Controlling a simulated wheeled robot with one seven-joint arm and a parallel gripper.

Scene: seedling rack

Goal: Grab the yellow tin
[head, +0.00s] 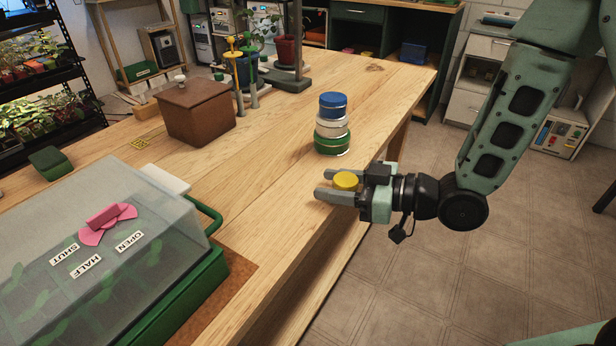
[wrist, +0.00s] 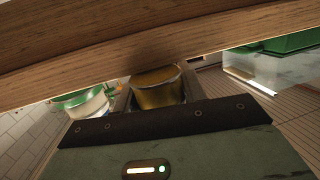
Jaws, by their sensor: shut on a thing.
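The yellow tin (head: 346,181) is between the two grey fingers of my gripper (head: 322,183), near the right edge of the table. My gripper is shut on it, with the fingers pointing left in the head view. In the wrist view the yellow tin (wrist: 157,95) sits between the fingers, its side facing the camera. I cannot tell from these views whether the tin touches the tabletop. A stack of tins stands just behind my gripper: a blue one (head: 333,105) on top, a white one (head: 332,127) in the middle, a green one (head: 332,144) at the bottom.
A clear-covered green propagator (head: 190,305) with a pink dial (head: 107,222) stands at the front left of the wooden table (head: 270,190). A brown lidded box (head: 195,112) and potted plants stand farther back. The tabletop left of my gripper is clear.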

